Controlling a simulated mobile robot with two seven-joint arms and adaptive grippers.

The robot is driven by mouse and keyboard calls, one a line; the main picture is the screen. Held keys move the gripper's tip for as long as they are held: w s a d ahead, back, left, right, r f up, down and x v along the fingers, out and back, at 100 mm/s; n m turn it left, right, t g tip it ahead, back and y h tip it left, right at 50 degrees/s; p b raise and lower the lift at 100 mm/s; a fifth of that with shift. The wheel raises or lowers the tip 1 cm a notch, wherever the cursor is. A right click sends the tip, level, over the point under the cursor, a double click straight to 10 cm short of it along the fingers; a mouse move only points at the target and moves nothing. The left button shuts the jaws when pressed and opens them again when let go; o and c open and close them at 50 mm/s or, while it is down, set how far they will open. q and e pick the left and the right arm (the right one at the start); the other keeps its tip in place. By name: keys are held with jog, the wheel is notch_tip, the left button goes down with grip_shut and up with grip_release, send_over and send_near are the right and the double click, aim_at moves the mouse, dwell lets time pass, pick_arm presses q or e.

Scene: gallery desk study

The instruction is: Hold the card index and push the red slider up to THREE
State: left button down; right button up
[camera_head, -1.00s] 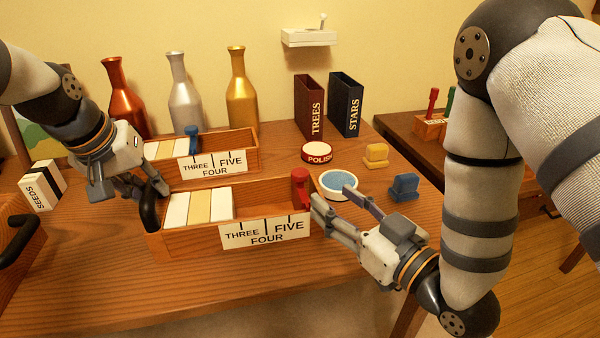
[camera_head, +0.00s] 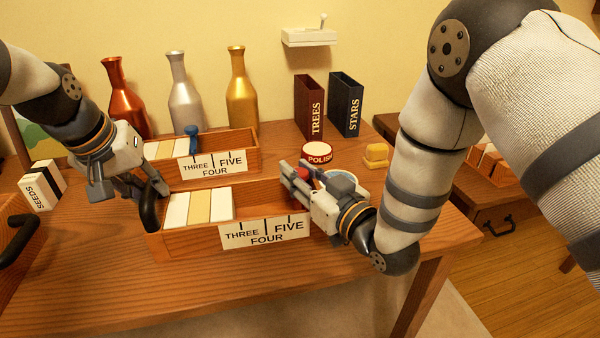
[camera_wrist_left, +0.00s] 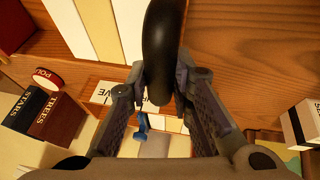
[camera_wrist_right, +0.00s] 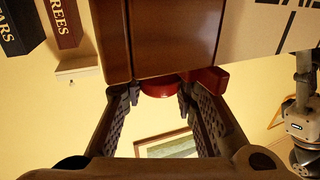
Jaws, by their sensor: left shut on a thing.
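The front wooden card index (camera_head: 190,245) stands on the desk, holding white and tan cards, with a label (camera_head: 265,233) reading THREE, FOUR, FIVE. My left gripper (camera_head: 150,190) is shut on its black curved handle (camera_head: 148,212), which also shows between the fingers in the left wrist view (camera_wrist_left: 160,45). The red slider (camera_head: 303,172) is at the right end, by FIVE, mostly hidden behind my right gripper (camera_head: 292,178). In the right wrist view the red slider (camera_wrist_right: 160,89) lies between the spread fingertips; contact is unclear.
A second card index (camera_head: 240,152) with a blue slider (camera_head: 192,135) stands behind. A polish tin (camera_head: 318,153), a yellow block (camera_head: 376,155) and a partly hidden blue-topped tin (camera_head: 343,176) are near my right gripper. Bottles and the TREES and STARS boxes stand at the back.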

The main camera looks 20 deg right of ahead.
jog(key=a, duration=1.2)
jog(key=shift+w, duration=0.25)
grip_shut()
jog(key=shift+d, duration=0.1)
jog(key=o, duration=1.1)
grip_release()
jog(key=v, duration=1.2)
